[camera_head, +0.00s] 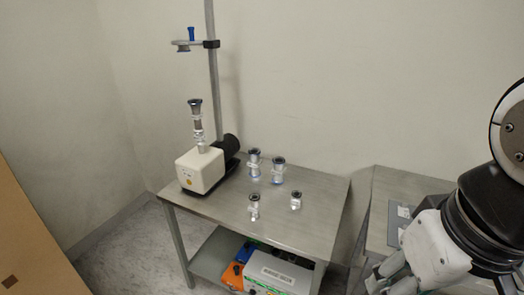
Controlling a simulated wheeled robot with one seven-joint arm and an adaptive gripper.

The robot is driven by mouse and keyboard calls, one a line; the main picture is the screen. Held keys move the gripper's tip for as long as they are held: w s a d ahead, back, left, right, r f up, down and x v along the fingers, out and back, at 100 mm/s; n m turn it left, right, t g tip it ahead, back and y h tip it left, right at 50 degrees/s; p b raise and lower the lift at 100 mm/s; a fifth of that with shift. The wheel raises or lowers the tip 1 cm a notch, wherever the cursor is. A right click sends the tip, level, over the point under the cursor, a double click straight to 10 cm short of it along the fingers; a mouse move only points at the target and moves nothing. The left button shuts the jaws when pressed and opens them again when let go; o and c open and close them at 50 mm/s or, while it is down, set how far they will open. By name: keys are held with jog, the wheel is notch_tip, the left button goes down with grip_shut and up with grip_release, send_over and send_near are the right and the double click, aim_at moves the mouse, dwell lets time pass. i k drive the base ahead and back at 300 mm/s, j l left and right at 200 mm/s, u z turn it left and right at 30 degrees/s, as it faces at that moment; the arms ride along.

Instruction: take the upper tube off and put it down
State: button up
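A white pump box (200,172) stands at the left of the metal table. A narrow upright stack rises from its top. The upper tube (197,123) is clear with a dark cap, and it sits upright at the top of this stack. The exact joint below it is too small to make out. My gripper (384,281) is at the lower right, far from the stack and partly cut off by the frame's bottom edge. Its finger opening does not show clearly.
Several clear pieces with dark tops stand on the table, including a taller one (278,172) and a short one (254,208). A pole (213,80) with a clamp arm rises behind the pump. The table's front (225,222) is clear. Boxes (272,275) fill the lower shelf.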

aim_at(195, 104)
jog(key=i+j+u, duration=0.35)
jog(key=i+j, duration=0.2)
jog(key=i+j+u, duration=0.4)
jog(key=i, duration=0.25)
